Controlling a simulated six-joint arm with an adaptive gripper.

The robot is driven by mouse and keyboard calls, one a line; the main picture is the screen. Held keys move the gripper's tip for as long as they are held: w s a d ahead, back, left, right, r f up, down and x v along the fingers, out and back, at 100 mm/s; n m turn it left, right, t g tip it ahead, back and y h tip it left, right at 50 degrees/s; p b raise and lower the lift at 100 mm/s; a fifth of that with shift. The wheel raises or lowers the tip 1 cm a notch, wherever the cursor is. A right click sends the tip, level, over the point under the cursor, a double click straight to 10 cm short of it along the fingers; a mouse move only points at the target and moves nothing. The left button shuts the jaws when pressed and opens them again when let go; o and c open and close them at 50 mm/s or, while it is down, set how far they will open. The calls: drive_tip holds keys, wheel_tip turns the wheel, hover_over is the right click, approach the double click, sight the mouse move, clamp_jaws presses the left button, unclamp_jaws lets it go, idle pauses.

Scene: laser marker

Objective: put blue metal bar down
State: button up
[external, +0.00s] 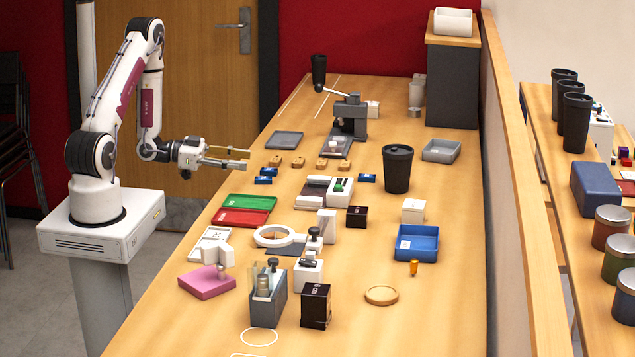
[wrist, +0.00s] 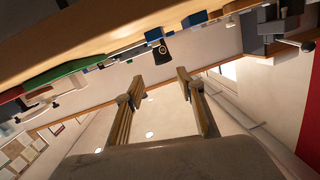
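My gripper (external: 247,158) is held out level over the left edge of the table. Its two fingers are apart, and nothing shows between them in the wrist view (wrist: 160,79). Two small blue bars, one (external: 263,180) and another (external: 270,171), lie side by side on the table, below and right of the fingertips in the external view. A third blue bar (external: 367,178) lies farther right, by the dark cup. The wrist view is tilted and shows blue pieces (wrist: 154,34) at the table edge, apart from the fingers.
Wooden pieces (external: 298,162) stand in a row just beyond the two bars. A green and red tray (external: 246,203) lies nearer the camera. A grey tray (external: 285,140) and a grey press-like device (external: 350,118) stand farther back. A black cup (external: 397,168) stands to the right.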

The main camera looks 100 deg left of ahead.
sight(262, 178)
drive_tip(key=w+d+r+m+g+h, duration=0.2)
drive_tip(key=w+d+r+g, duration=0.15)
drive_tip(key=r+g, duration=0.2)
drive_tip(key=s+a+f+n+g+y, duration=0.1)
drive_tip(key=a+n, duration=0.1)
drive_tip(key=s+a+f+n+g, duration=0.1)
drive_tip(key=s+f, duration=0.1)
drive_tip(key=shift+a+f+n+y, duration=0.2)
drive_tip(key=shift+a+n+y, duration=0.2)
drive_tip(key=shift+s+a+f+n, duration=0.15)
drive_tip(key=shift+s+f+n, duration=0.1)
drive_tip(key=shift+n, duration=0.25)
drive_tip(key=shift+x, duration=1.3)
drive_tip(key=shift+w+a+f, duration=0.1)
drive_tip(key=shift+w+f, duration=0.3)
drive_tip(key=shift+f, duration=0.4)
drive_tip(key=shift+w+a+f, duration=0.15)
drive_tip(key=shift+w+f, duration=0.3)
drive_tip(key=shift+f, duration=0.3)
drive_tip(key=shift+x, duration=0.9)
